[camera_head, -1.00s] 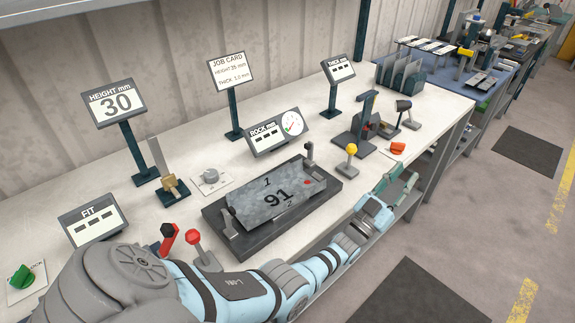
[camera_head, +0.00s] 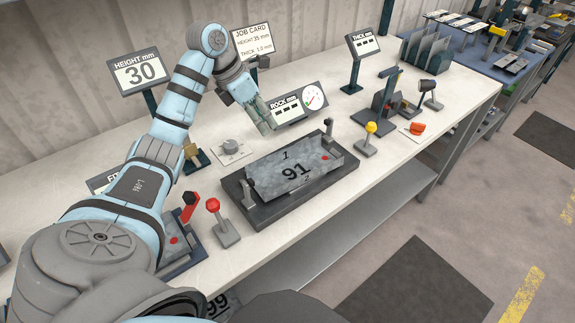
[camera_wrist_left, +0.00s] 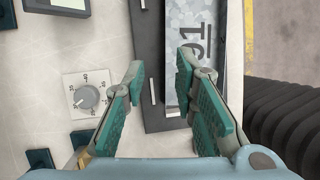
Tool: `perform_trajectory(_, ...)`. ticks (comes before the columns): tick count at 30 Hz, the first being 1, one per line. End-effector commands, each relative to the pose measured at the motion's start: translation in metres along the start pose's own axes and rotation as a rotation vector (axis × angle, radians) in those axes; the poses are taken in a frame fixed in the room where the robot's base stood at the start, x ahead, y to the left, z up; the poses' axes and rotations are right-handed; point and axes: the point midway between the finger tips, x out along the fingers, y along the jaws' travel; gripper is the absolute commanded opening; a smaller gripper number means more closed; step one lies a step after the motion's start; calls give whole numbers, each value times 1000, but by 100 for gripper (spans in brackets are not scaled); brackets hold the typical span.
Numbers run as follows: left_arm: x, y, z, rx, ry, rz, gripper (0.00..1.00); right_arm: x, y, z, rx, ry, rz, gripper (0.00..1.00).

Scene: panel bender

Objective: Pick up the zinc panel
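The zinc panel (camera_head: 275,178), a mottled grey sheet marked 91, lies in a dark rectangular fixture (camera_head: 258,222) on the bench. In the left wrist view, part of the panel (camera_wrist_left: 207,45) shows beyond the right finger. My left gripper (camera_head: 264,118) is above the bench behind the fixture, near the ROCK display, apart from the panel. In the left wrist view my left gripper (camera_wrist_left: 160,72) has its fingers spread with nothing between them; the fixture's dark edge shows below. My right gripper is not in view.
A red-knobbed lever (camera_head: 213,206) and a yellow-knobbed lever (camera_head: 371,128) stand left and right of the fixture. The ROCK display (camera_head: 285,106) and a dial (camera_head: 231,146) are behind it.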

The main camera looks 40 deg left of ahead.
Motion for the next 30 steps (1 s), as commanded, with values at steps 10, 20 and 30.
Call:
perform_trajectory(10, 75, -2, -1, -5, -2, -7, 26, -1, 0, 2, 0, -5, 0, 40)
perform_trajectory(20, 126, -7, 1, -6, -1, -6, 26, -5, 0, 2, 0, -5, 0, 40)
perform_trajectory(30, 126, -7, 2, -6, -2, -6, 0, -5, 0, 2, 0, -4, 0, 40)
